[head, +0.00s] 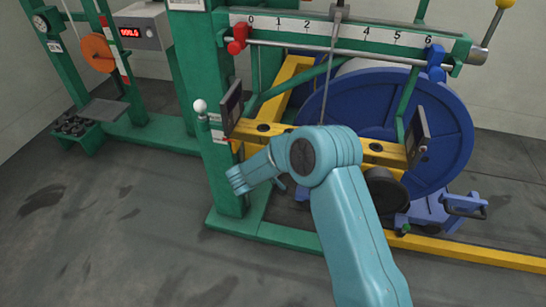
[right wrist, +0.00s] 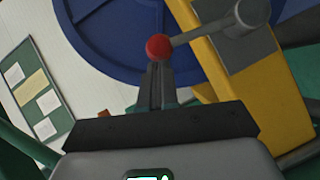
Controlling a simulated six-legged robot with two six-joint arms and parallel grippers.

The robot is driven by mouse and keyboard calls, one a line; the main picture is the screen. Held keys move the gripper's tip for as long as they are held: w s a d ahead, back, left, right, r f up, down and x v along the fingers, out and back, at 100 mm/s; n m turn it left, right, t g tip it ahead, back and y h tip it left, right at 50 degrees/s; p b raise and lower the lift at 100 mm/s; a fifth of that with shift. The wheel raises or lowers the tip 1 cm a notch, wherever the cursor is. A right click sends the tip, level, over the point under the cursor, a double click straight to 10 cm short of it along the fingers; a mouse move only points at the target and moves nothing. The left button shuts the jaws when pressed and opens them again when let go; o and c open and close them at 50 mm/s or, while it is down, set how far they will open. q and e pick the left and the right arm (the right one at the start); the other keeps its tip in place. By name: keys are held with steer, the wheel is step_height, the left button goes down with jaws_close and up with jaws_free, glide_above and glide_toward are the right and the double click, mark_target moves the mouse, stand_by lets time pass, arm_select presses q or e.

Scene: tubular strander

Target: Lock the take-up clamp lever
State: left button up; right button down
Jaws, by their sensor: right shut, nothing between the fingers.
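A lever with a red ball knob (right wrist: 158,47) shows in the right wrist view. Its grey arm runs right to a round grey pivot (right wrist: 243,45) on a yellow frame (right wrist: 225,70). My right gripper (right wrist: 158,72) is shut and empty, its fingertips just below the red ball in that picture. I cannot tell whether they touch it. My left gripper is not in view.
A green post (head: 222,150) with a white-knobbed handle (head: 199,106) stands left of my arm. A numbered scale bar (head: 340,35) crosses above. A dark round weight (head: 385,188) and a blue bracket (head: 440,210) are at the right. The grey floor at the front left is clear.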

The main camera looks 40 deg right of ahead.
stand_by(0.3)
steer(key=p+v, duration=0.3)
steer(key=v, duration=1.3)
steer(key=shift+a+p, duration=0.25)
steer(key=shift+p, duration=0.05)
